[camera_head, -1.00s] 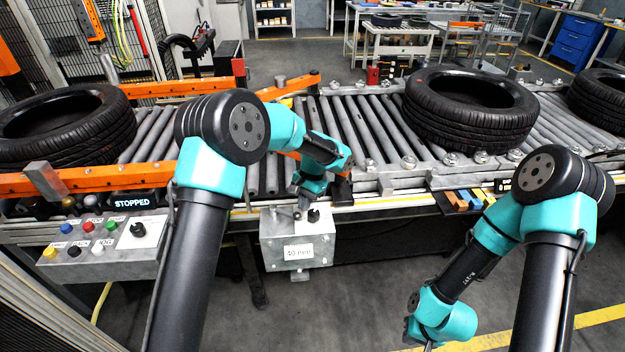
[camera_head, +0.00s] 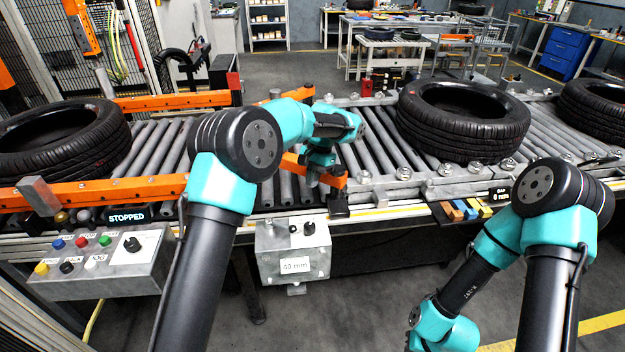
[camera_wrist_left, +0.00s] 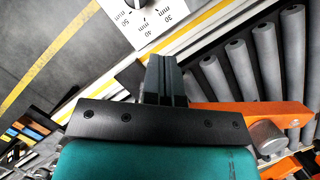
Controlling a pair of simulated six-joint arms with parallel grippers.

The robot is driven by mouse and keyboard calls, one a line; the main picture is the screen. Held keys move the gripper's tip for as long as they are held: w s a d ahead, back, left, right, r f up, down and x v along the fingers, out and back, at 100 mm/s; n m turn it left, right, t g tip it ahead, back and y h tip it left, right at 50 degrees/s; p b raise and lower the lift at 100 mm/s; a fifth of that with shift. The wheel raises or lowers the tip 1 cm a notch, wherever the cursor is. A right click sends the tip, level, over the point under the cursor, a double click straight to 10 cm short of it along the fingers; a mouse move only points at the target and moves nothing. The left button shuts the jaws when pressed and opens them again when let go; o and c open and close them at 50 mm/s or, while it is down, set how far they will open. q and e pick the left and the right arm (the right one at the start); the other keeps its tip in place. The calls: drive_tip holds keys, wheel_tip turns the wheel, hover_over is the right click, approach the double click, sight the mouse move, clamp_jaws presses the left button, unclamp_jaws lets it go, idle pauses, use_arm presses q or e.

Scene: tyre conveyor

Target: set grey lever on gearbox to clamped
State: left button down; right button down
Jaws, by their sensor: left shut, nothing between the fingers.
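The grey gearbox (camera_head: 292,257) labelled 40 mm hangs at the front edge of the conveyor. Its top carries a black knob (camera_head: 309,228) and a small grey upright part (camera_head: 268,227), which may be the lever; its setting is too small to tell. The left wrist view shows part of the gearbox's white dial plate (camera_wrist_left: 158,22), with 30, 40 and 50 mm marks. My left gripper (camera_head: 312,180) is shut and empty, above and behind the gearbox near the orange guide rail. Its shut fingers (camera_wrist_left: 166,80) show in the wrist view. My right gripper's fingers are out of view.
An orange rail (camera_head: 110,190) runs along the conveyor's front. Tyres lie on the rollers at left (camera_head: 60,140), at right (camera_head: 462,118) and at the far right. A button box (camera_head: 100,265) stands left of the gearbox. The display (camera_head: 128,214) reads STOPPED.

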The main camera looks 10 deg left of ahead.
sight(280, 226)
use_arm(q)
drive_tip(key=shift+w+a+n, duration=0.1)
drive_tip(key=shift+w+n, duration=0.15)
drive_tip(key=shift+n, duration=0.05)
idle(0.4)
drive_tip(key=x, duration=0.9)
drive_tip(key=shift+s+f, duration=0.2)
drive_tip(key=shift+f, duration=0.1)
drive_tip(key=shift+s+a+f, duration=0.1)
drive_tip(key=shift+s+a, duration=0.1)
drive_tip(key=shift+s, duration=0.2)
drive_tip(key=shift+s+a+f, duration=0.1)
drive_tip(key=shift+s+a, duration=0.1)
drive_tip(key=shift+s, duration=0.25)
drive_tip(key=shift+s+a+f, duration=0.1)
drive_tip(key=shift+s+a, duration=0.15)
drive_tip(key=shift+s, duration=0.2)
drive_tip(key=shift+s+a, duration=0.25)
drive_tip(key=shift+s, duration=0.25)
